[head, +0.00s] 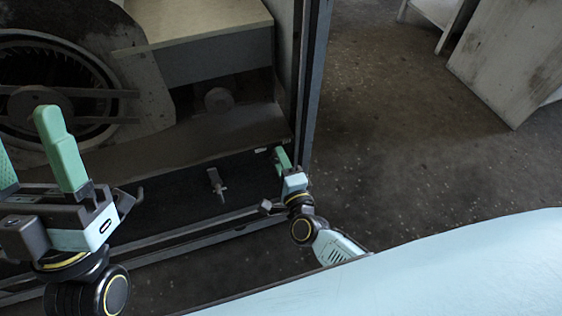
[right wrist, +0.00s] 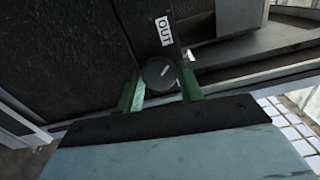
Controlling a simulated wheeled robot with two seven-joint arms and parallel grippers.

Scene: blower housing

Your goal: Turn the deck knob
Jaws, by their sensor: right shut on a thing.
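The deck knob (right wrist: 158,73) is a dark round knob with a pale line on its face, seen in the right wrist view. My right gripper (right wrist: 160,84) is shut on it, with one green finger on each side. In the head view my right gripper (head: 285,164) is low at the right front corner of the housing, and the knob is not clear there. A white label reading OUT (right wrist: 164,30) is beside the knob. My left gripper (head: 34,152) is open and empty in front of the housing at the left, its green fingers wide apart.
The blower housing (head: 150,85) holds a round fan (head: 50,75) at the left. A small metal latch-like piece (head: 216,185) stands on the dark deck (head: 175,200). A frame post (head: 312,80) rises close beside my right gripper.

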